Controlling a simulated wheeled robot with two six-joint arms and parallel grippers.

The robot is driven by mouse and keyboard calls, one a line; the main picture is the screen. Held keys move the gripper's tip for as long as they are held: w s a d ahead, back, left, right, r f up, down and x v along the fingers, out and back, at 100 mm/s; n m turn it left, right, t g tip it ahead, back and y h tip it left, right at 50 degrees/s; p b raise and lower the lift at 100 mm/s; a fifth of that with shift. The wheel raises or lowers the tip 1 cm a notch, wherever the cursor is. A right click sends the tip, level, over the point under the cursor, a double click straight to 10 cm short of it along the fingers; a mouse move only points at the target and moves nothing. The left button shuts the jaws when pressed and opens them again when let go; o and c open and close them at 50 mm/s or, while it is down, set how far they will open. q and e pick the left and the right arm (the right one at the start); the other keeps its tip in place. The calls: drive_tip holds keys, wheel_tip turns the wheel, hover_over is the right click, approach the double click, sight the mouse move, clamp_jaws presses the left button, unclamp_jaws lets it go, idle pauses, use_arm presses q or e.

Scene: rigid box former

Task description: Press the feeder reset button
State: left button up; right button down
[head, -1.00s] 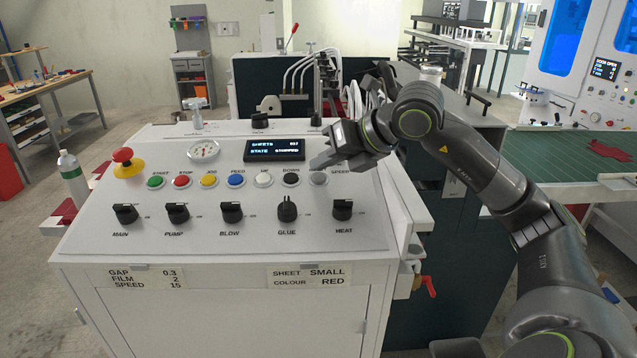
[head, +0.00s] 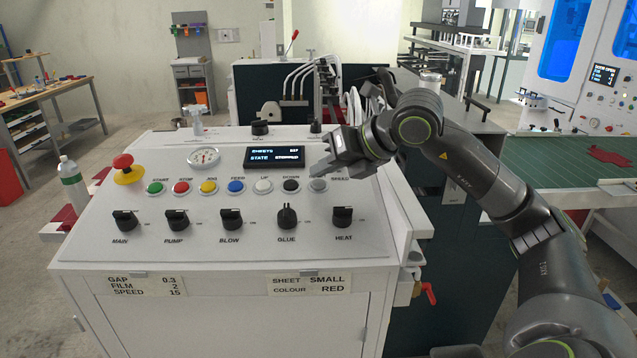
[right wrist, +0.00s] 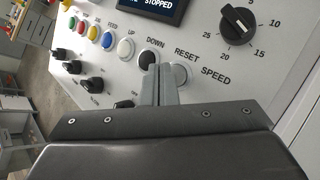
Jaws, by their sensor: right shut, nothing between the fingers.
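The grey feeder reset button (head: 317,185) is at the right end of the button row on the white panel. In the right wrist view the grey button (right wrist: 179,75) sits by the RESET label, partly hidden behind my fingers. My right gripper (head: 319,167) is shut and empty, its fingertips just above and beside the button. In the right wrist view my fingertips (right wrist: 158,70) lie between the black DOWN button (right wrist: 147,59) and the grey one. I cannot tell whether they touch the panel. My left gripper is out of view.
The row also holds green, red, yellow, blue and white buttons. Several black knobs (head: 343,215) stand below it. A display (head: 274,157) reads STATE STOPPED. A red emergency stop (head: 123,163) is at the left, and a black speed knob (right wrist: 238,23) is above the reset button.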

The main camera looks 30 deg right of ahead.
drive_tip(key=shift+f, duration=0.1)
idle(0.8)
drive_tip(key=shift+w+f+b, duration=0.1)
drive_tip(key=shift+f+b, duration=0.2)
drive_tip(key=shift+b, duration=0.25)
drive_tip(key=shift+f+b, duration=0.45)
drive_tip(key=shift+b, duration=0.05)
idle(0.5)
drive_tip(key=shift+r+p, duration=0.4)
drive_tip(key=shift+r, duration=0.4)
drive_tip(key=shift+s+a+r+p, duration=0.1)
drive_tip(key=shift+s+r+p, duration=0.1)
drive_tip(key=shift+r+p, duration=0.5)
drive_tip(key=shift+s+a+r+p, duration=0.15)
drive_tip(key=shift+r+p, duration=0.1)
drive_tip(key=shift+r, duration=0.7)
drive_tip(key=shift+s+a+r+p, duration=0.1)
drive_tip(key=shift+s+r+p, duration=0.1)
drive_tip(key=shift+r+p, duration=0.5)
drive_tip(key=shift+r, duration=0.1)
